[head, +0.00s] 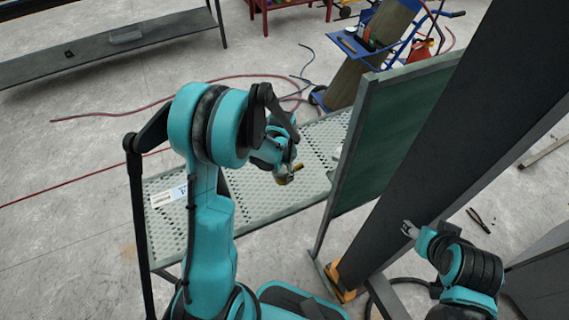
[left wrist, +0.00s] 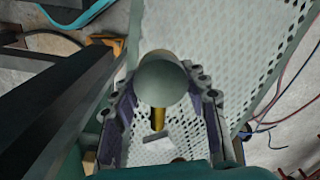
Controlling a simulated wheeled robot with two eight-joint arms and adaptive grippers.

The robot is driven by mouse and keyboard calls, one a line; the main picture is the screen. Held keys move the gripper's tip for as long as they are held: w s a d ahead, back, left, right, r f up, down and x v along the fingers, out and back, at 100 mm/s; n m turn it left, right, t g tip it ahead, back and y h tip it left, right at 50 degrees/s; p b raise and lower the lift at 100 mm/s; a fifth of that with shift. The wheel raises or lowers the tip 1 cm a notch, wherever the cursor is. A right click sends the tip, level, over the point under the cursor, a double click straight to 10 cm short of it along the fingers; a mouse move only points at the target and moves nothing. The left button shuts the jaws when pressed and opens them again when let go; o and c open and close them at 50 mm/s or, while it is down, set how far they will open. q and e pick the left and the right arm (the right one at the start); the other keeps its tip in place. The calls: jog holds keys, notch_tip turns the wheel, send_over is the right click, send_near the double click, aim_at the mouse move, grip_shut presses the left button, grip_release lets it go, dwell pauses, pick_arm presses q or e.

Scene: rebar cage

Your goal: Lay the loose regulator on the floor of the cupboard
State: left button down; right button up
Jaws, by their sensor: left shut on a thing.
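The regulator (left wrist: 163,80), a grey-green rounded body with a brass stem, sits between the fingers of my left gripper (left wrist: 165,105) in the left wrist view. My left gripper (head: 290,173) is shut on it; in the head view only a small brass part (head: 283,181) shows below the fingers. They are over a perforated pale metal surface (head: 250,205). A green panel (head: 395,130) stands upright to the right of it. I cannot tell which part is the cupboard's floor. My right gripper (head: 410,230) is at the lower right, apart from these; its opening is unclear.
A large dark slanted beam (head: 440,120) stands between the green panel and my right arm. A white label (head: 168,197) lies on the perforated surface. A blue trolley (head: 375,40) and red hoses (head: 120,112) are behind. Pliers (head: 478,219) lie on the floor at right.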

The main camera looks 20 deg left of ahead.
pick_arm(q)
jog(key=a+f+m, duration=0.2)
jog(key=a+f, duration=0.1)
jog(key=b, duration=0.2)
send_over(263, 175)
notch_tip(263, 175, down, 7)
jog(key=shift+d+r, duration=0.1)
jog(key=shift+d, duration=0.05)
jog(key=shift+f+b, duration=0.75)
jog(key=shift+f, duration=1.3)
pick_arm(e)
jog(key=shift+f, duration=1.35)
pick_arm(q)
jog(key=shift+s, duration=0.1)
pick_arm(e)
jog(key=shift+s, duration=0.1)
pick_arm(q)
jog(key=shift+f, duration=0.1)
jog(key=c, duration=0.8)
grip_release()
pick_arm(e)
jog(key=shift+f, duration=0.15)
